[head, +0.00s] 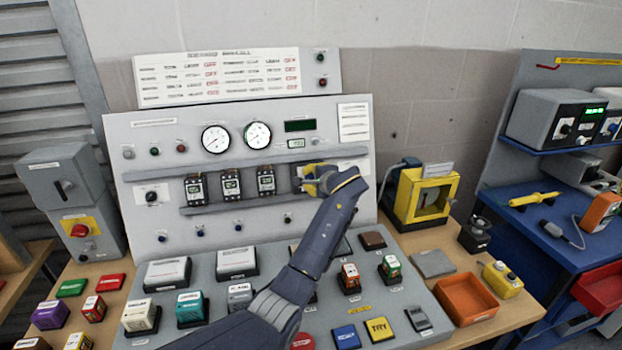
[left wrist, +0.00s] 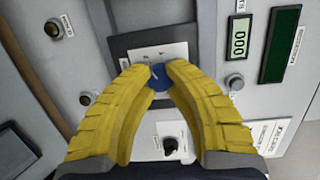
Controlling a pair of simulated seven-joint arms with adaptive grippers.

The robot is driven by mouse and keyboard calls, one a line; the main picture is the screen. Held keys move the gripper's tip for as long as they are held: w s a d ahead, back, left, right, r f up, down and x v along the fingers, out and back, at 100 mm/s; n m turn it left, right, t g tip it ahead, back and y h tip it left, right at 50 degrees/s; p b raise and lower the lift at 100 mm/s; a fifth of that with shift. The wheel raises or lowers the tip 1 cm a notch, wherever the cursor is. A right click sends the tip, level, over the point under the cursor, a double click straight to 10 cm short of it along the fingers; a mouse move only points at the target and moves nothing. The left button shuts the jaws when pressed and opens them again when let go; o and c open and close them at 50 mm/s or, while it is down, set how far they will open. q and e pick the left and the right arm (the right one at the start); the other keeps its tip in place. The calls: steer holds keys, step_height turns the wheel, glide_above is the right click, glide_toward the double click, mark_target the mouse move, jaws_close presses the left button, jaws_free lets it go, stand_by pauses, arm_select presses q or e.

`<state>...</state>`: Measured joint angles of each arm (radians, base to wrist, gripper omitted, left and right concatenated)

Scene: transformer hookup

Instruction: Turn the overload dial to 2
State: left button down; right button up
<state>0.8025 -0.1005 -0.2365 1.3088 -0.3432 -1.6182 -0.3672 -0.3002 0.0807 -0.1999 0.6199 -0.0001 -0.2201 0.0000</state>
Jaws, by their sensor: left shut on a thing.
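The overload dial (left wrist: 158,77) is a small blue knob on a white-faced module, seen in the left wrist view. My left gripper (left wrist: 158,72) has its yellow fingers closed around the knob's sides. In the head view my left gripper (head: 318,180) is at the right end of the device row on the upright panel. There it covers the dial, and only part of the dark module (head: 298,178) shows beside it. A pale pointer mark shows on the knob, but the scale numbers are too small to read. My right gripper is not in view.
Several breakers (head: 230,187) sit on the rail left of the gripper. Two round gauges (head: 216,139) and a green display (head: 299,126) are above. A black knob (left wrist: 170,146) is close by the fingers. A yellow frame box (head: 424,194) stands to the right.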

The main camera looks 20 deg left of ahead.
arm_select(q)
steer(key=shift+a, duration=0.15)
steer(key=c, duration=1.4)
jaws_free()
steer(key=shift+a, duration=0.1)
steer(key=shift+o, duration=1.4)
steer(key=shift+s+d, duration=0.1)
steer(key=shift+d, duration=0.15)
steer(key=shift+s+d+r, duration=0.15)
steer(key=shift+s+d, duration=0.05)
steer(key=shift+d, duration=0.05)
steer(key=v, duration=1.1)
steer(key=shift+s+a, duration=0.1)
